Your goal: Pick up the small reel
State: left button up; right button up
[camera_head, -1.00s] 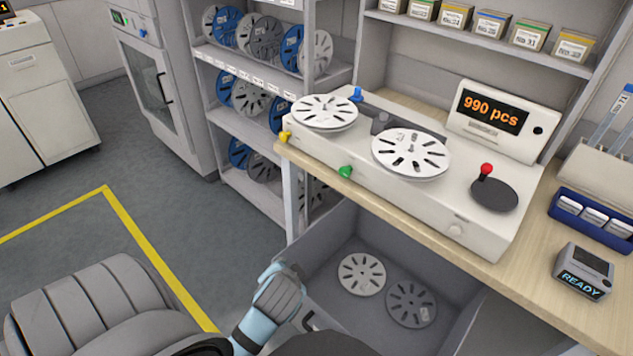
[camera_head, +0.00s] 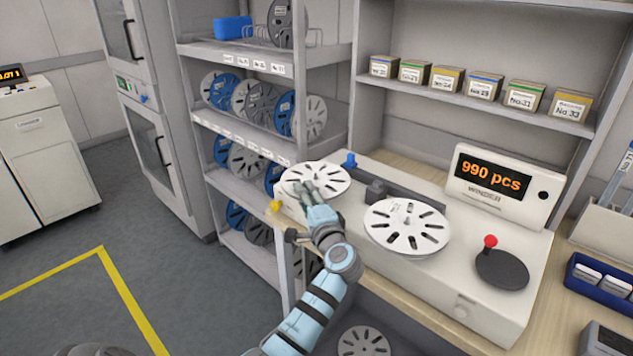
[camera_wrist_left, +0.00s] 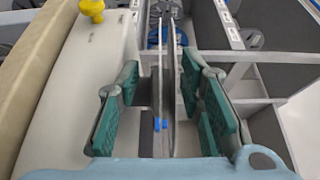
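A white slotted reel (camera_head: 315,178) lies flat on the left end of the winder (camera_head: 480,262). A larger-looking white reel (camera_head: 406,227) lies on the winder's middle. My left gripper (camera_head: 309,190) is at the front edge of the left reel. In the left wrist view the reel (camera_wrist_left: 168,85) shows edge-on as thin plates between the green-padded fingers of my left gripper (camera_wrist_left: 163,105). Gaps show on both sides, so the gripper looks open around the reel's rim. My right gripper is not in view.
A yellow knob (camera_head: 275,206) and a blue knob (camera_head: 350,159) stand near the left reel. A shelf rack (camera_head: 240,133) with several reels is behind at the left. Another reel (camera_head: 363,341) shows at the bottom, below the bench. A red-knobbed lever (camera_head: 490,242) is at the right.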

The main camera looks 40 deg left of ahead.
pick_arm(q)
jog(key=a, duration=0.2)
jog(key=w+a+r, duration=0.1)
jog(key=a, duration=0.1)
jog(key=shift+w+f, duration=0.15)
jog(key=shift+f, duration=0.05)
grip_shut()
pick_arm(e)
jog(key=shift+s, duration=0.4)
